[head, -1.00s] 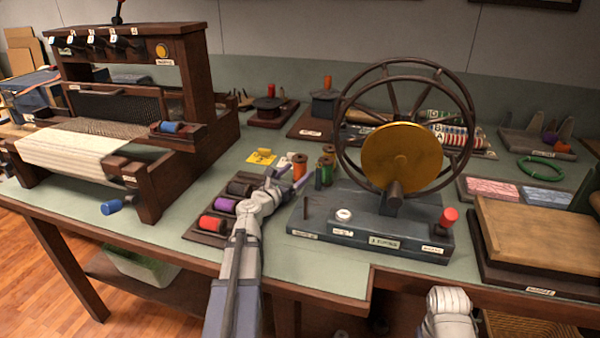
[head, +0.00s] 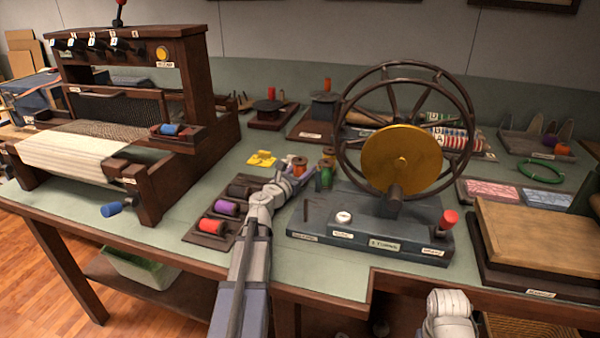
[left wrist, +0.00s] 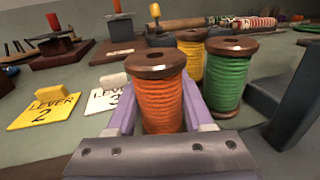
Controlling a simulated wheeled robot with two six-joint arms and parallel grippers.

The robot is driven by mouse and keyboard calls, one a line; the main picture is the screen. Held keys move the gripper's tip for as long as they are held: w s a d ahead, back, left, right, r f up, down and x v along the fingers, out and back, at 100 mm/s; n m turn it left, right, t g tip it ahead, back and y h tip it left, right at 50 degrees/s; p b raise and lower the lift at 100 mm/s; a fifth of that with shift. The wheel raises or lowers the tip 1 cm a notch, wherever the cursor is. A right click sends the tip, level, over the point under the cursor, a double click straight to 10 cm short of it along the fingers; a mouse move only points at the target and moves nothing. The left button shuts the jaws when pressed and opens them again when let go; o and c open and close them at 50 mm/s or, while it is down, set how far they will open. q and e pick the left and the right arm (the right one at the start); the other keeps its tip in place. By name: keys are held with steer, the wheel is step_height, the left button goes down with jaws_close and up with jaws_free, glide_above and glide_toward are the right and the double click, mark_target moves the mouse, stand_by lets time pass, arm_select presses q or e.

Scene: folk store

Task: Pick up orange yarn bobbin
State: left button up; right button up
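The orange yarn bobbin (head: 299,170) stands upright on the bench, left of the spinning wheel. In the left wrist view, the bobbin (left wrist: 158,98) shows between the two purple fingers of my left gripper (left wrist: 158,112). One finger is on each side of it, close to the yarn; whether they touch it I cannot tell. My left gripper (head: 292,178) also shows in the head view, low beside the bobbin and partly covering it. My right gripper is not seen; only part of my right arm shows at the bottom.
A green bobbin (left wrist: 232,80) stands close to the right of the orange one, with a yellow bobbin (left wrist: 192,56) behind. The spinning wheel (head: 400,160) stands right, and a rack holds red (head: 211,226) and purple (head: 226,208) spools.

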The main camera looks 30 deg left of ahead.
arm_select(q)
jaws_close()
steer(key=shift+r, duration=0.2)
step_height(320, 180, up, 10)
steer(key=p, duration=1)
steer(key=shift+f, duration=0.1)
steer(key=shift+f, duration=0.1)
